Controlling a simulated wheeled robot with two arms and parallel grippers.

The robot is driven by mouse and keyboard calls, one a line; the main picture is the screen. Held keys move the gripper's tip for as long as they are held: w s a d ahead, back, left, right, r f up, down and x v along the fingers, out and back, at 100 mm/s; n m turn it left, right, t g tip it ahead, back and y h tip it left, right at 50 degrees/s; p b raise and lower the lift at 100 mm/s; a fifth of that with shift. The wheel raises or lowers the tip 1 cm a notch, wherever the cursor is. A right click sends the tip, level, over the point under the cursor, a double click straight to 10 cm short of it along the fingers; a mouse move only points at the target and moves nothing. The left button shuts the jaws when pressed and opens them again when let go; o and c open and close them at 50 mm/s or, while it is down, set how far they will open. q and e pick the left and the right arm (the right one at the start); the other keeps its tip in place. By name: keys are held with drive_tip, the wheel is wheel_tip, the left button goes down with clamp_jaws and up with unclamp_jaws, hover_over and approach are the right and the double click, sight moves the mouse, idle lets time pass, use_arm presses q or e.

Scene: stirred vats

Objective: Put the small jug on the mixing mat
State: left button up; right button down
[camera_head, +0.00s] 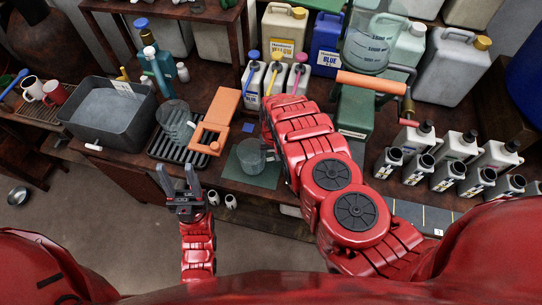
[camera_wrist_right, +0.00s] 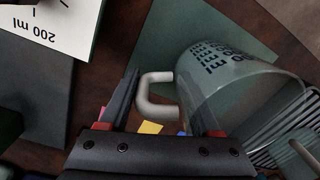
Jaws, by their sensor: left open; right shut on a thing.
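The small jug (camera_head: 250,155), clear with a pale handle, is at the green mixing mat (camera_head: 262,178) in the head view. In the right wrist view the jug (camera_wrist_right: 245,90) looks tilted in the picture, with the green mat (camera_wrist_right: 200,35) behind it. My right gripper (camera_wrist_right: 160,95) is shut on the jug's handle. I cannot tell whether the jug's base touches the mat. In the head view my right arm hides most of that gripper. My left gripper (camera_head: 177,172) is open and empty, in front of the bench edge.
Another clear jug (camera_head: 176,120) stands on a black rack (camera_head: 165,150), left of an orange stand (camera_head: 212,125). A grey basin (camera_head: 110,110) is further left.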

drive_tip(key=shift+f, duration=0.45)
drive_tip(key=shift+c, duration=0.5)
unclamp_jaws()
drive_tip(key=shift+f, duration=0.1)
